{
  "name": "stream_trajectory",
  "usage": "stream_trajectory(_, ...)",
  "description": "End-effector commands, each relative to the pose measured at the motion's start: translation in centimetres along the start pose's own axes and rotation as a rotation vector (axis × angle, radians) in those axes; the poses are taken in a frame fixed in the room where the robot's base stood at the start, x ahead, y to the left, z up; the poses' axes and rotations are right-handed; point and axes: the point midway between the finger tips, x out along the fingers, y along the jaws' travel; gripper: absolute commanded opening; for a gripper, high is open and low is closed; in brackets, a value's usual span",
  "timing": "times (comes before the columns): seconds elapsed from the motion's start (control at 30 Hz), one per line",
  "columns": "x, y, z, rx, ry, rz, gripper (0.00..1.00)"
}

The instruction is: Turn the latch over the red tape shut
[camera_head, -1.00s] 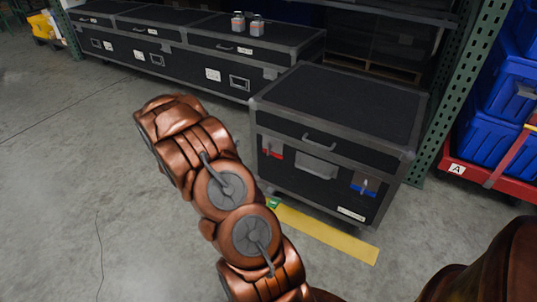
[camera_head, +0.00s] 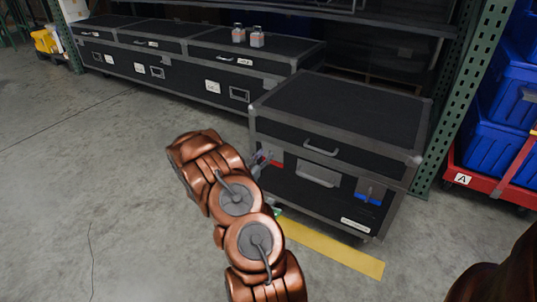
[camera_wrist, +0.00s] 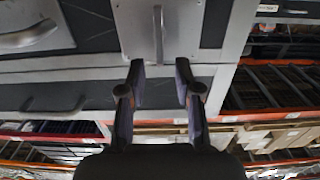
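The black case (camera_head: 340,112) stands on the floor at the right of centre in the head view. A small piece of red tape (camera_head: 276,163) shows on its front at the left. My gripper (camera_head: 264,160) is close to that spot and hides most of the latch there. In the wrist view my gripper (camera_wrist: 160,66) is open. The grey latch lever (camera_wrist: 158,30) on its metal plate (camera_wrist: 185,22) lies in line with the gap between the fingertips. I cannot tell whether the fingers touch it. The red tape is not visible in the wrist view.
A second latch with blue tape (camera_head: 368,197) is at the right of the case front. A long row of black cases (camera_head: 180,72) stands behind. A green rack post (camera_head: 455,95) and blue totes (camera_head: 490,150) are at right. The floor at left is clear.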

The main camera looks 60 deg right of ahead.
Motion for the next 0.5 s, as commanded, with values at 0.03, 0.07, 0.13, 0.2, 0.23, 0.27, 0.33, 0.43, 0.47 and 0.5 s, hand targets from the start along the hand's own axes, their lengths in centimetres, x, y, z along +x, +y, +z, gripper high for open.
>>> stream_trajectory(0.03,0.6,0.1,0.1,0.002,0.000,0.002,0.33)
stream_trajectory(0.07,1.0,0.1,0.2,0.002,-0.001,0.003,0.33)
stream_trajectory(0.13,1.6,0.1,0.2,0.001,-0.001,0.001,0.33)
stream_trajectory(0.2,2.2,0.1,0.2,-0.001,-0.001,0.001,0.33)
stream_trajectory(0.23,2.4,0.1,0.2,-0.001,-0.001,0.000,0.33)
stream_trajectory(0.27,2.6,0.1,0.2,-0.001,-0.001,0.000,0.33)
stream_trajectory(0.33,3.0,0.1,0.1,-0.001,-0.001,0.001,0.33)
stream_trajectory(0.43,3.3,0.1,0.1,-0.001,-0.001,0.000,0.33)
stream_trajectory(0.47,3.4,0.1,0.1,-0.001,-0.001,0.000,0.33)
stream_trajectory(0.5,3.4,0.1,0.1,-0.001,-0.001,-0.001,0.33)
